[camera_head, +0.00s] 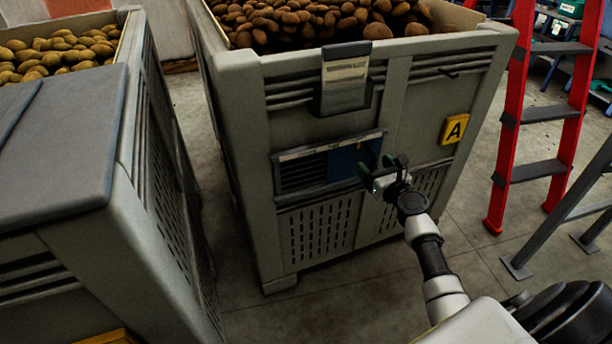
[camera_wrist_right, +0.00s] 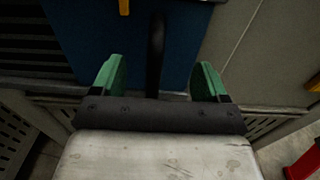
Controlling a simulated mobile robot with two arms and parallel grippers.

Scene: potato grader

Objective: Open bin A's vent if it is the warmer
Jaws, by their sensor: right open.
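Bin A (camera_head: 420,90) is a grey crate of brown potatoes with a yellow "A" plate (camera_head: 455,128) on its front. Its vent (camera_head: 303,173) is a framed opening with dark slats showing at the left and a blue panel (camera_head: 345,162) over the right part. My right gripper (camera_head: 383,172) is open at the right end of the blue panel. In the right wrist view, the green fingertips (camera_wrist_right: 158,80) stand either side of a dark upright bar (camera_wrist_right: 156,45) in front of the blue panel (camera_wrist_right: 75,30). Contact cannot be told. My left gripper is not in view.
A clipped card (camera_head: 345,85) hangs above the vent; its text is too small to read. A second grey bin (camera_head: 150,200) with lighter potatoes and a grey lid (camera_head: 60,140) stands at left. A red stepladder (camera_head: 515,110) stands at right. Floor shows between the bins.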

